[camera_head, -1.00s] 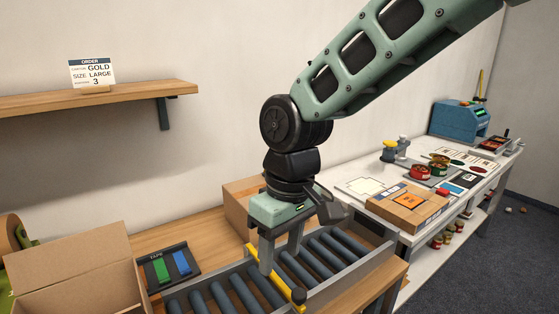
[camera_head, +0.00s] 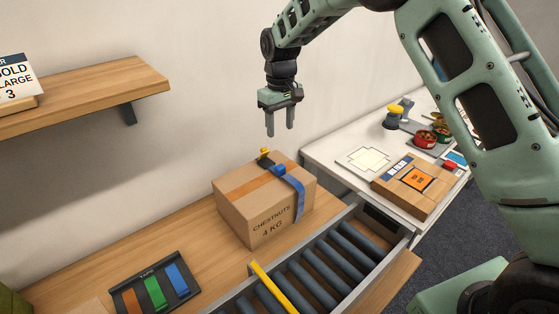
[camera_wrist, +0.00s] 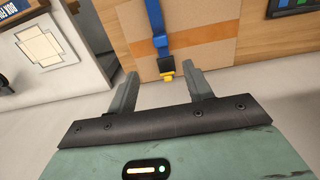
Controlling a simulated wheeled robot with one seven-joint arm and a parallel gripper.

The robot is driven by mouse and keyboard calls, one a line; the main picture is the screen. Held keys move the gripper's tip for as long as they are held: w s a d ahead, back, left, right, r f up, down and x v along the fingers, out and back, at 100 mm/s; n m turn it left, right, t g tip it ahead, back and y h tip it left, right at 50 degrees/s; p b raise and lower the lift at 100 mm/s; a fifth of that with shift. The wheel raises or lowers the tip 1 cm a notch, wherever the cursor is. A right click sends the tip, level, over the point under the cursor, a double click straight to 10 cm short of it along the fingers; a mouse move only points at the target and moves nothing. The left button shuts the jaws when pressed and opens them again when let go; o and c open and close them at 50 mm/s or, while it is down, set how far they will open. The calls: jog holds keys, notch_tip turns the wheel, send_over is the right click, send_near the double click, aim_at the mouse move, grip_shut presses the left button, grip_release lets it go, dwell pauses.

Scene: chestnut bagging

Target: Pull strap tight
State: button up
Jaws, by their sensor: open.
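A closed cardboard box (camera_head: 245,205) marked CHESTNUTS 4 KG stands on the wooden table against the wall. Orange tape runs along its top. A blue strap (camera_head: 288,178) crosses the top and hangs down the front face. My gripper (camera_head: 281,130) is open and empty, fingers pointing down, above and behind the box, apart from the strap.
The roller conveyor (camera_head: 310,275) with a yellow bar (camera_head: 272,287) lies in front of the box. A tape tray (camera_head: 155,287) is at lower left. The shelf (camera_head: 75,95) juts from the wall. The white table (camera_head: 330,150) holds a flat box and tins at right.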

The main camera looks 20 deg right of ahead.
aim_at(280, 166)
notch_tip(280, 166, down, 14)
jog(key=p, duration=0.4)
jog(key=shift+f, duration=0.25)
jog(key=shift+c, duration=0.3)
